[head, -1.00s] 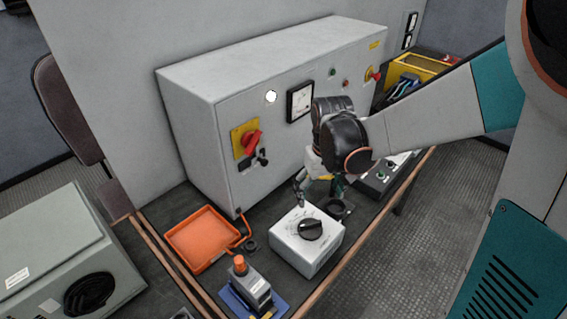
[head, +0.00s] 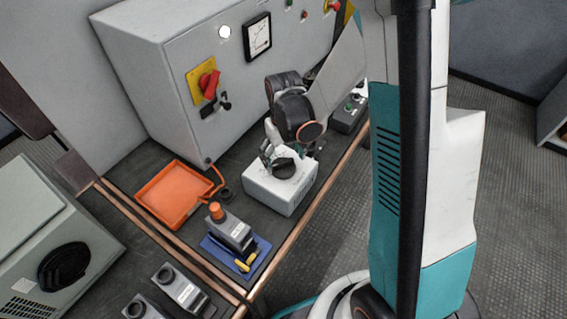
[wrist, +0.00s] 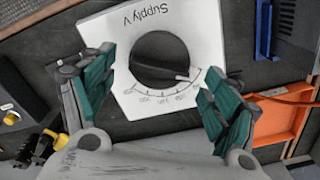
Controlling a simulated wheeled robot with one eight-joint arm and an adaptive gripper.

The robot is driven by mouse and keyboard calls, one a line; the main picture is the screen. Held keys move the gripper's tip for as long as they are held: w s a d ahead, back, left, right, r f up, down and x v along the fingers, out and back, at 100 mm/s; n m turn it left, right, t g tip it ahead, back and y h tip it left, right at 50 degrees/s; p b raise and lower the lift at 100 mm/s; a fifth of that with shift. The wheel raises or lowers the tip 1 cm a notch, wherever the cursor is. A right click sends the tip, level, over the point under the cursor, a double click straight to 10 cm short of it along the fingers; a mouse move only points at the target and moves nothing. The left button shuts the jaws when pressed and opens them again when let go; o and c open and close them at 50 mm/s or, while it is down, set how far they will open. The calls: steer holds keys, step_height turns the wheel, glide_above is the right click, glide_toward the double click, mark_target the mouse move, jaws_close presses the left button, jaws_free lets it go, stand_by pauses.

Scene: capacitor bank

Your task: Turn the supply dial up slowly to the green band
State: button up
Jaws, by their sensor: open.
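The supply dial is a black round knob (head: 285,169) on top of a white box (head: 279,196) on the bench. In the wrist view the knob (wrist: 162,60) sits under the printed words "Supply V". Its light pointer line is toward the lower right, near one end of the printed scale. My gripper (head: 273,157) is over the box. In the wrist view its teal-padded fingers (wrist: 157,85) are open, one on each side of the knob; contact cannot be told. A panel meter (head: 257,37) shows on the grey cabinet, but no green band can be made out.
The cabinet (head: 150,70) with a red-and-yellow switch (head: 207,82) stands behind. An orange tray (head: 172,193) lies left of the box. A grey device with an orange cap (head: 231,231) stands on a blue mat in front. The bench's front edge is close by.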

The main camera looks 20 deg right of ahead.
steer(key=shift+f, duration=0.95)
steer(key=c, duration=1.1)
steer(key=shift+o, duration=0.2)
steer(key=shift+b, duration=0.3)
steer(key=shift+a+m+b, duration=0.1)
steer(key=shift+m+b, duration=0.65)
steer(key=shift+m, duration=2.15)
